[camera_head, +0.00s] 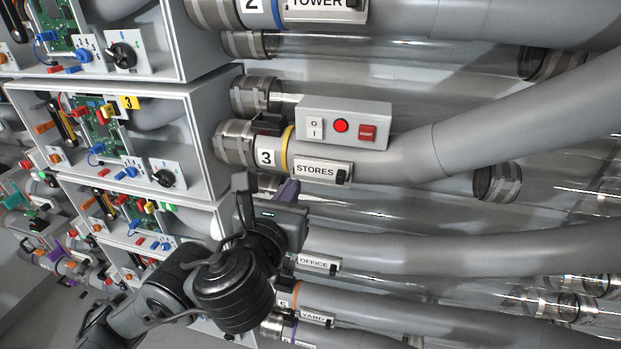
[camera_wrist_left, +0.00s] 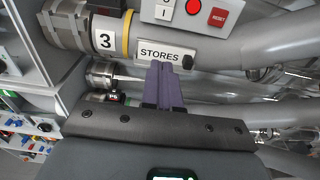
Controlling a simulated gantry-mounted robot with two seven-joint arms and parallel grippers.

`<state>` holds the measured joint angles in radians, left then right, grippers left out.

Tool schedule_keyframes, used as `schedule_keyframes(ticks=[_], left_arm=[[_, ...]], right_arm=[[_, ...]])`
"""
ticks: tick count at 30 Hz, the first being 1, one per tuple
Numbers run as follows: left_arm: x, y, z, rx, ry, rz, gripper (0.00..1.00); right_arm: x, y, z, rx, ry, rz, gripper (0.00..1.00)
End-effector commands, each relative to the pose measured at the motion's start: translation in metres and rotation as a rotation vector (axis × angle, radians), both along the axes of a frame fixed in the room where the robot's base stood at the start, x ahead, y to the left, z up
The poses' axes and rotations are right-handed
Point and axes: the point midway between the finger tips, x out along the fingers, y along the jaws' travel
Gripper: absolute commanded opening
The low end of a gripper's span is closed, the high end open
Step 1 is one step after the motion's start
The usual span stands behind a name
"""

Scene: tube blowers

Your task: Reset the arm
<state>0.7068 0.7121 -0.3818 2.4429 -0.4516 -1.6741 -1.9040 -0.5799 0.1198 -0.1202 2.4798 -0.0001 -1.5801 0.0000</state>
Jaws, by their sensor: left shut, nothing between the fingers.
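My left arm comes in from the lower left in the head view. Its gripper (camera_head: 288,190) has purple fingers that are shut and empty, just below the STORES label (camera_head: 322,171) on the number 3 pipe. In the left wrist view the closed purple fingers (camera_wrist_left: 163,84) point up toward the STORES label (camera_wrist_left: 165,51) and overlap its lower edge in the picture; I cannot tell whether they touch it. My right gripper is not in view.
A grey box (camera_head: 344,123) with a red light and a RESET button sits on the number 3 pipe. Open cabinets with circuit boards (camera_head: 105,130) and knobs stand at left. Pipes labelled TOWER (camera_head: 320,5), OFFICE (camera_head: 318,263) and YARD (camera_head: 316,318) run to the right.

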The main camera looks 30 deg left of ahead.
Motion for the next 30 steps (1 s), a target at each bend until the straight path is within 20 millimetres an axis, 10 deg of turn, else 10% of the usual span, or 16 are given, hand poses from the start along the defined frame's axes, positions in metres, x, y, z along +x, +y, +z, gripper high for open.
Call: schedule_keyframes(ticks=[8, 16, 23, 30], left_arm=[[0.001, -0.002, -0.024, -0.006, 0.069, -0.005, 0.00], [-0.022, -0.026, -0.128, -0.132, 0.365, -0.038, 0.00], [-0.087, -0.046, -0.220, -0.471, 0.631, 0.049, 0.00], [-0.185, -0.057, -0.285, -1.133, 0.735, 0.526, 0.00]], right_arm=[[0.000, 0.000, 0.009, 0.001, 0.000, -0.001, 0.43], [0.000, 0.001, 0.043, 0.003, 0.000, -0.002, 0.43], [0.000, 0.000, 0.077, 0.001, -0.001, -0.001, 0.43], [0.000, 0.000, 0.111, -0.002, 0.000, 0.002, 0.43]])
